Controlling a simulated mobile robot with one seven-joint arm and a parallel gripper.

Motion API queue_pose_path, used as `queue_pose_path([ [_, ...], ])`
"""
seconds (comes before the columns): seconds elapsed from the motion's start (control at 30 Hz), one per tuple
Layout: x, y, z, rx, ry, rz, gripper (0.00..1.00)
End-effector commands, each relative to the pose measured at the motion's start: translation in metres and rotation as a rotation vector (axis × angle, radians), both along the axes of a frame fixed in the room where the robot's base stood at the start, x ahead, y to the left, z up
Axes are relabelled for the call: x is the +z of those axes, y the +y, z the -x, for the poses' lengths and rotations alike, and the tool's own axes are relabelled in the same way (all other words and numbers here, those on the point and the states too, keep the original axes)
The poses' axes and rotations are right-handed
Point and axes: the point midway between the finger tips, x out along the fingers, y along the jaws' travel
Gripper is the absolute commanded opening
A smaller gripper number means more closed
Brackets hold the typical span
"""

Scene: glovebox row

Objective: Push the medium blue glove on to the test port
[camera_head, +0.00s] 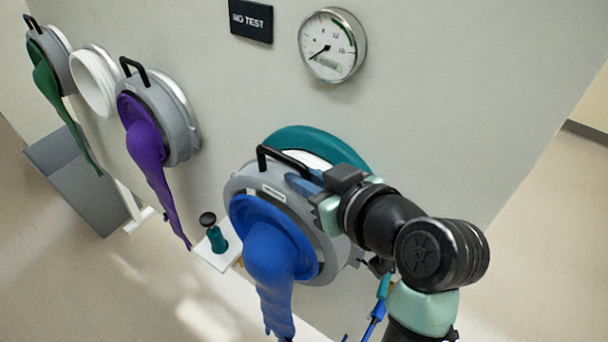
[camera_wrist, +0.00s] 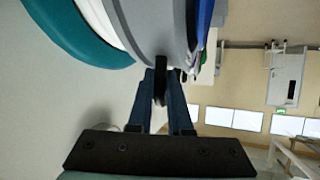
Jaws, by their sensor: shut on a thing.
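The medium blue glove (camera_head: 270,255) hangs from its grey ring (camera_head: 238,183), which has a black handle (camera_head: 264,158) on top. My gripper (camera_head: 303,183) is shut on this handle; the wrist view shows the black handle (camera_wrist: 160,88) between my blue fingers (camera_wrist: 163,95). The test port (camera_head: 318,142) is a teal ring with a white inner part on the wall, behind the glove ring and partly hidden by it. In the wrist view the grey ring (camera_wrist: 158,25) is beside the port's white part and teal rim (camera_wrist: 75,35). I cannot tell whether ring and port touch.
A pressure gauge (camera_head: 332,45) and a "NO TEST" sign (camera_head: 250,20) are on the wall above. A purple glove (camera_head: 145,140), an empty white port (camera_head: 93,80) and a green glove (camera_head: 50,90) are to the left. A teal hand pump (camera_head: 217,238) stands left of the blue glove.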

Motion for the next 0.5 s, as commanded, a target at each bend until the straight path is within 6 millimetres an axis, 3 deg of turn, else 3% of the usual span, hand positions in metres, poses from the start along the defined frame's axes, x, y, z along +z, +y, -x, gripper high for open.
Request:
queue_pose_path([
  [0.5,0.0010,-0.0042,-0.0065,-0.001,-0.004,-0.002,0.00],
])
